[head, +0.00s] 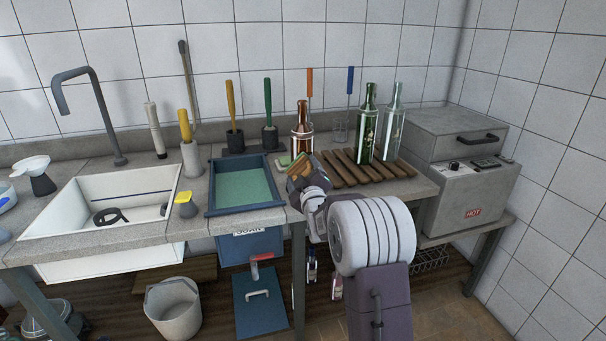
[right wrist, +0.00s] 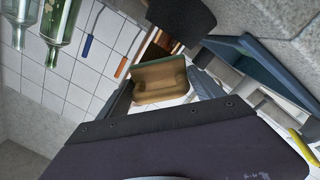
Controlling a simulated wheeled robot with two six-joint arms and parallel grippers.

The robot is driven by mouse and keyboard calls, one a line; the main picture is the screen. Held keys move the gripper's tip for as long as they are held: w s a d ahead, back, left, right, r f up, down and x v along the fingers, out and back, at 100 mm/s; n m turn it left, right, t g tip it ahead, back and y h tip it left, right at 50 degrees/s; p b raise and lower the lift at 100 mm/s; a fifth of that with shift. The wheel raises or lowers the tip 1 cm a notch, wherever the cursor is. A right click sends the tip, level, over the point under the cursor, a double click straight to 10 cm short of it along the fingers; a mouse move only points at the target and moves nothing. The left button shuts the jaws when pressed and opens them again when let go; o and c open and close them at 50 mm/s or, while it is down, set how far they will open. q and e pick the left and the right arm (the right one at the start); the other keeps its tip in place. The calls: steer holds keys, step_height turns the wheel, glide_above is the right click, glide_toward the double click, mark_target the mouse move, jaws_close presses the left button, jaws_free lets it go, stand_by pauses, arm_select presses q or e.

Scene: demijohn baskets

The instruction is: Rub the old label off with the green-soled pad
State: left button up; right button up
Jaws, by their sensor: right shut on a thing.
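My right gripper (head: 304,178) is shut on a tan-brown pad (right wrist: 160,80) with a green edge, which shows between its fingers in the right wrist view. In the head view the gripper is over the counter between the blue tray and the wooden rack. An amber bottle (head: 302,124) stands upright just behind it, its lower part partly hidden. A green bottle (head: 366,128) and a clear bottle (head: 392,130) stand at the rack. I cannot make out the old label clearly on any bottle, nor whether the pad touches one. My left gripper is not in view.
A blue tray (head: 209,190) of green liquid lies left of the gripper, with a white sink (head: 68,222) further left. The slatted wooden rack (head: 400,168) and a grey HOT box (head: 462,185) are to the right. Several brushes stand along the back wall.

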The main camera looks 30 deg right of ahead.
steer(key=shift+x, duration=1.3)
